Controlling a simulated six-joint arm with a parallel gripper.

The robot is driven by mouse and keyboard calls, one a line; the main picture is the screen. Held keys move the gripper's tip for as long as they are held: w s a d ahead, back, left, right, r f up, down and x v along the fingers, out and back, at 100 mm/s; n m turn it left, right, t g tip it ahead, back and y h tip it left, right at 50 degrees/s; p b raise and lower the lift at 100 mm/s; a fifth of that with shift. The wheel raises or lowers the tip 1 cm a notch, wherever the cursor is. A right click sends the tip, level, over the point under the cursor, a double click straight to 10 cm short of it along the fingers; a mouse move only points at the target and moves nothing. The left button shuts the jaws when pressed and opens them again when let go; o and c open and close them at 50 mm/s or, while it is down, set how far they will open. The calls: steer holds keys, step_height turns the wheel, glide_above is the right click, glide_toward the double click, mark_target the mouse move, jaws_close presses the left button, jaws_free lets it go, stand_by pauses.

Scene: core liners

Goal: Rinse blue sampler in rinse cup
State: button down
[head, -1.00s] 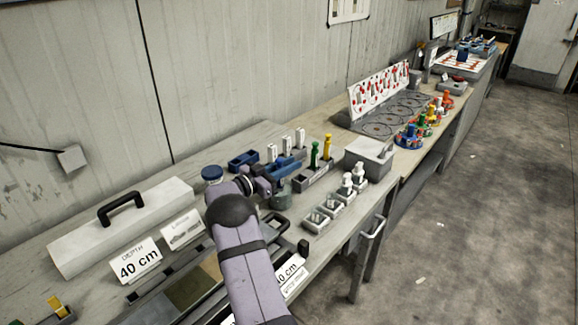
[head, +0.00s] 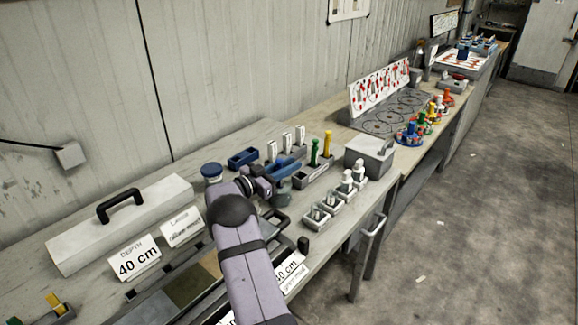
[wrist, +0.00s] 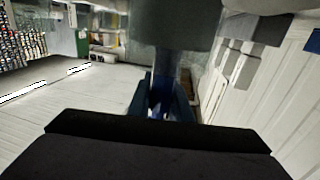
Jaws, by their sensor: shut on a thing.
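My gripper (head: 286,170) is over the middle of the bench, shut on the blue sampler (wrist: 160,98). In the wrist view the sampler shows as a blue piece between the fingers, with a pale, clear part beyond it. A grey-green rinse cup (head: 281,195) stands just below the gripper in the head view. A dark grey-green round shape, probably this cup, fills the top of the wrist view. The sampler's lower end is hidden in the head view, so I cannot tell whether it is inside the cup.
A rack (head: 312,177) with green and yellow samplers stands right of the gripper, with white labelled pieces behind. An empty blue holder (head: 242,159) is at the back. Small trays (head: 318,222) with white-topped pieces and a grey box (head: 370,160) stand to the right.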

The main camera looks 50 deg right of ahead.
steer(key=shift+r, duration=0.15)
steer(key=shift+r+p, duration=0.5)
steer(key=shift+r, duration=0.1)
step_height(320, 180, up, 8)
steer(key=p, duration=0.5)
steer(key=shift+r+p, duration=0.25)
steer(key=shift+p, duration=0.15)
stand_by(0.3)
